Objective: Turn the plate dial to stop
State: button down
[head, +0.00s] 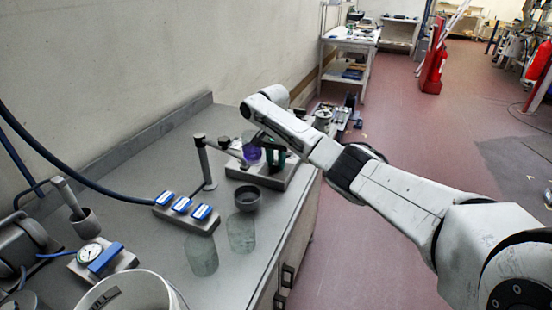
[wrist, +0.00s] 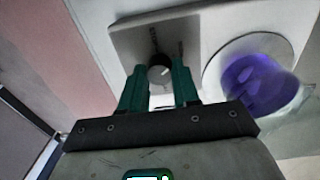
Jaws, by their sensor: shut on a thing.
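The dial (wrist: 160,72) is a small round knob, dark at the side with a light grey face, on the grey panel of the plate unit (wrist: 128,42). My gripper (wrist: 159,80) has green fingers, one on each side of the dial, shut on it. In the head view, my gripper (head: 273,157) is over the right part of the plate unit (head: 262,179), and the dial is hidden there. A vessel with purple contents (wrist: 255,84) stands on the round white plate (wrist: 216,80), right of the dial. The purple vessel also shows in the head view (head: 252,154).
A dark cup (head: 247,198) and two clear glass vessels (head: 201,255) stand in front of the plate unit. A block with blue handles (head: 182,206) and an upright post (head: 205,163) are to its left. A gauge (head: 90,253) and white bucket (head: 135,292) are nearer.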

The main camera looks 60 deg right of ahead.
aim_at(275, 164)
jog(key=n+p, duration=0.1)
jog(key=p, duration=0.2)
jog(key=shift+a+r+n, duration=0.15)
jog(key=shift+r+n, duration=0.1)
jog(key=shift+n, duration=0.15)
jog(key=shift+f+n+p, duration=0.15)
jog(key=shift+n+p, duration=0.5)
jog(key=shift+n, duration=0.45)
jog(key=n+p, duration=0.1)
jog(key=n, duration=0.2)
jog(key=shift+n, duration=0.3)
jog(key=shift+n+h+p, duration=0.3)
jog(key=shift+n, duration=1.6)
jog(key=c, duration=0.8)
grip_release()
notch_tip(275, 164, up, 11)
jog(key=shift+w+a+f+b, duration=0.15)
jog(key=shift+b, duration=0.3)
